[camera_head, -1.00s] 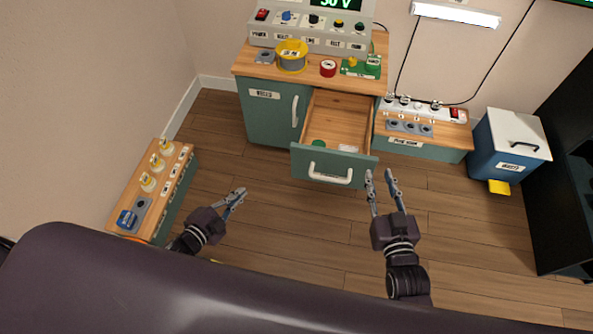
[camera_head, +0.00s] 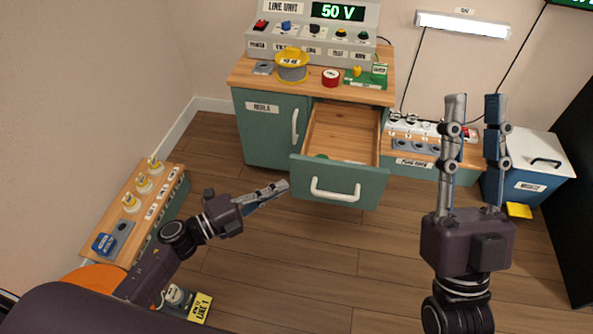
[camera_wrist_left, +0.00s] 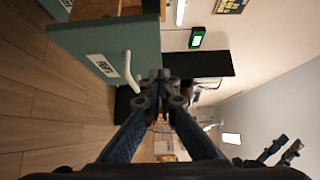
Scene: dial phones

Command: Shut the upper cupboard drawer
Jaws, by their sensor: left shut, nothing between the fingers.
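The upper drawer (camera_head: 283,163) of the teal cupboard is pulled open. Its front (camera_head: 372,190) has a white handle (camera_head: 335,190), and its wooden inside shows, with a green item (camera_head: 321,156) partly hidden behind the front. My left gripper (camera_head: 285,186) is shut and empty, its fingertips close to the left end of the drawer front; contact cannot be told. In the left wrist view a teal front (camera_wrist_left: 85,42) with a white handle (camera_wrist_left: 128,72), apparently the drawer's, lies left of the fingertips (camera_wrist_left: 161,82). My right gripper (camera_head: 475,103) is open and empty, raised right of the drawer.
The cupboard door (camera_head: 262,130) left of the drawer is closed. Its top carries a line unit (camera_head: 312,45), a yellow reel (camera_head: 291,66) and a red roll (camera_head: 331,77). A low bench (camera_head: 172,180) stands left, a blue bin (camera_head: 530,187) right. Floor before the drawer is clear.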

